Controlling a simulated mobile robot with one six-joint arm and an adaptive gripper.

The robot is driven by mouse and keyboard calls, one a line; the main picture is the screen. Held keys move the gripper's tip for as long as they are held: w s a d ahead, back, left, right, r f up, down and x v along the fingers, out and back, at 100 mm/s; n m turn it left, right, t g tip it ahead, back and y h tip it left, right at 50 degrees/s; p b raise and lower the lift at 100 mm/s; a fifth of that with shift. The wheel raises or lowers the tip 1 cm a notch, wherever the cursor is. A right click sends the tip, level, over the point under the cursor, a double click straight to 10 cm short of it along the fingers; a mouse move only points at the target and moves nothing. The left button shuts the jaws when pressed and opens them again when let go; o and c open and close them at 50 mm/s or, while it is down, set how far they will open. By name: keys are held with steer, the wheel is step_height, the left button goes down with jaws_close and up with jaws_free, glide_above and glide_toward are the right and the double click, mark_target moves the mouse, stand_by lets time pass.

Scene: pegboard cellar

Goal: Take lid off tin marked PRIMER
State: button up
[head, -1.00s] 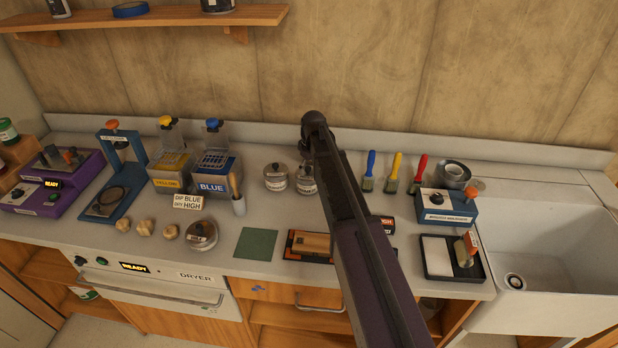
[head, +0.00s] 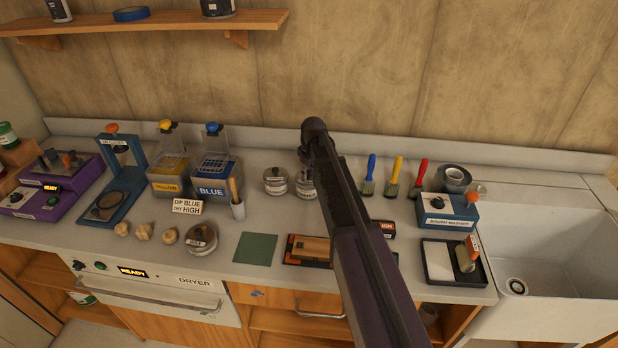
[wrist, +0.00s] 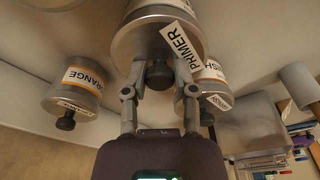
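The PRIMER tin (wrist: 150,32) is a metal tin with a white label, at the top middle of the wrist view. Its lid has a dark round knob (wrist: 159,75). My gripper (wrist: 160,78) is open, with one finger on each side of the knob and small gaps visible. In the head view, my arm covers the gripper. Two metal tins, a left one (head: 275,182) and a right one (head: 304,187), stand beside the arm there; their labels are too small to read.
The ORANGE tin (wrist: 75,92) and a tin whose label ends in ISH (wrist: 211,84) flank the PRIMER tin closely. A BLUE dip tank (head: 213,180) stands left of the tins. Brushes, including a blue-handled one (head: 369,175), stand right of my arm.

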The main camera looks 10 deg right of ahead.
mark_target(308, 172)
jaws_close()
steer(key=shift+r, duration=0.1)
step_height(308, 172, up, 4)
steer(key=p, duration=0.4)
steer(key=s+d+p, duration=0.1)
steer(key=s+d, duration=0.3)
steer(key=s, duration=1.1)
steer(key=shift+s+r, duration=0.25)
steer(key=shift+r, duration=0.15)
steer(key=shift+d, duration=0.15)
